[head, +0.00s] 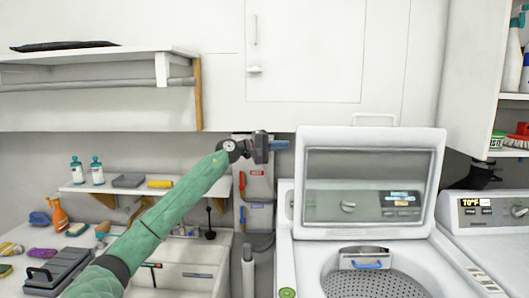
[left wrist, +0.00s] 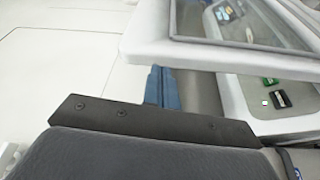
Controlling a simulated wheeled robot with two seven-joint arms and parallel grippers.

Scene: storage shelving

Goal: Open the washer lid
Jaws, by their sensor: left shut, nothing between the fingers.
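The washer (head: 285,265) stands at the centre right, with its perforated drum (head: 375,284) in view. Its lid (head: 435,160), white-framed with a glass pane, stands raised and nearly upright behind the drum opening. My left gripper (head: 279,145) is shut and empty, just left of the lid's upper left corner. In the left wrist view its blue fingertips (left wrist: 160,86) are together beside the lid's white frame (left wrist: 190,50); I cannot tell whether they touch it. My right gripper is not in view.
A second machine with a control panel (head: 490,211) stands at the right. White cabinets (head: 305,50) hang above. A shelf (head: 130,187) with bottles is at the left, above a counter with a grey toolbox (head: 62,272). A red-and-blue rack (head: 257,185) hangs behind my arm.

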